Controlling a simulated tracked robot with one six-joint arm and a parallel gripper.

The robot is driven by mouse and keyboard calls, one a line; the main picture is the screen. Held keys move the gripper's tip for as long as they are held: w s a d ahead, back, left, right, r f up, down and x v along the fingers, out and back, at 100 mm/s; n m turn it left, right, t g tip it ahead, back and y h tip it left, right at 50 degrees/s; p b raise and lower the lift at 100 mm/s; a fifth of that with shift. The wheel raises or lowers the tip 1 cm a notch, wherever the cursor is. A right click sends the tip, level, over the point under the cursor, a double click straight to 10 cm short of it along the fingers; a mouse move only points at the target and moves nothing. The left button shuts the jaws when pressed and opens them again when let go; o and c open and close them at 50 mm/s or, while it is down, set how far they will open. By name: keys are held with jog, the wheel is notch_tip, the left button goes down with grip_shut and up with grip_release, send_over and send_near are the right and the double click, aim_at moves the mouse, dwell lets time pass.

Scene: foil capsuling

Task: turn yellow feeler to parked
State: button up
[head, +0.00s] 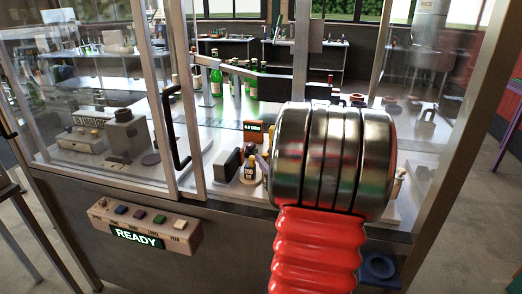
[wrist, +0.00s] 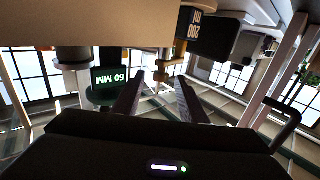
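In the wrist view my gripper (wrist: 158,92) has its two dark fingers spread apart, with a clear gap between them. A small tan-yellow piece (wrist: 164,72) shows beyond the fingertips, in line with the gap; it may be the yellow feeler, but I cannot be sure. No finger visibly touches it. In the head view my arm's metal and red links hide my gripper and part of the bench. A small bottle with an orange-yellow top (head: 250,168) stands on a pale disc beside a dark block (head: 228,165).
A glass enclosure with metal posts (head: 191,100) and a black door handle (head: 173,130) surrounds the bench. A button panel (head: 145,222) reading READY is at the front. Green bottles (head: 215,82) stand behind.

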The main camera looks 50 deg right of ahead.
jog(key=x, duration=0.6)
jog(key=shift+w, duration=0.35)
jog(key=shift+d, duration=0.15)
grip_shut()
